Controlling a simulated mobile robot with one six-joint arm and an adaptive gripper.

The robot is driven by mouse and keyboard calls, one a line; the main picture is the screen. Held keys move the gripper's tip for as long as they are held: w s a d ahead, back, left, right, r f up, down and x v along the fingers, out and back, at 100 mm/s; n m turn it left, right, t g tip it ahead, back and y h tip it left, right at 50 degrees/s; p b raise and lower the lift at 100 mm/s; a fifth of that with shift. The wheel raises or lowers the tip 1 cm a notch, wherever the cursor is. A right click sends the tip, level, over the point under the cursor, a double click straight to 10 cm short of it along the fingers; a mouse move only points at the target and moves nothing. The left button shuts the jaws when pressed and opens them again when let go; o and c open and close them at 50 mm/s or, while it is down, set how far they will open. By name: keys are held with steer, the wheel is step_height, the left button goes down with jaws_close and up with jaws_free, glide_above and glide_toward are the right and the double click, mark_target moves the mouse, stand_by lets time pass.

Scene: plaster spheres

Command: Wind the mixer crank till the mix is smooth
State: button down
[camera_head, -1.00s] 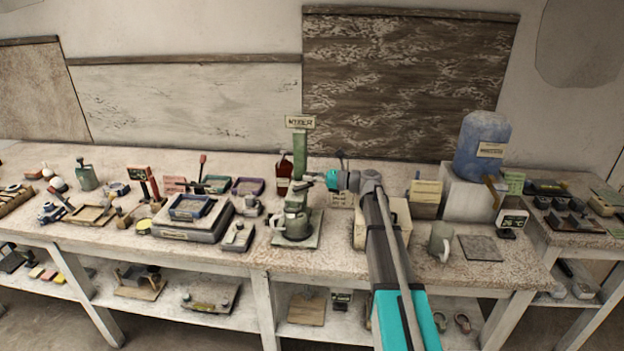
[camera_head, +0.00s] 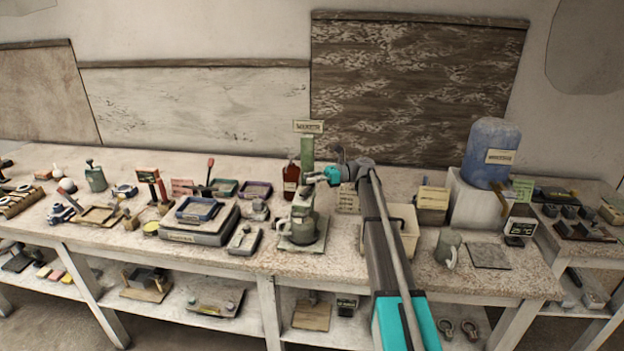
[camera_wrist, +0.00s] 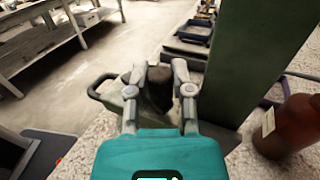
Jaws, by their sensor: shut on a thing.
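The mixer (camera_head: 308,150) stands on the bench with a tall green column, a sign on top, and a grey-green pot (camera_head: 302,232) on its base. My gripper (camera_head: 312,179) is at the mixer's right side, above the pot. In the wrist view my gripper (camera_wrist: 160,76) has its two fingers on either side of a dark knob, the crank handle (camera_wrist: 158,96), and is shut on it. The green column also shows in the wrist view (camera_wrist: 258,60), right of the fingers. The crank's arm is mostly hidden, and the mix inside the pot cannot be seen.
A brown bottle (camera_head: 291,182) stands close behind the mixer, left of its column. A scale-like grey block (camera_head: 195,228) with a blue tray is to the left. A mug (camera_head: 447,248) and a blue water jug (camera_head: 492,152) stand to the right.

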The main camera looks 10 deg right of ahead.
steer(key=shift+c, duration=2.4)
jaws_free()
steer(key=shift+r, duration=0.1)
steer(key=shift+s+d+m+t, duration=0.1)
steer(key=shift+m+t, duration=0.2)
steer(key=shift+t, duration=0.2)
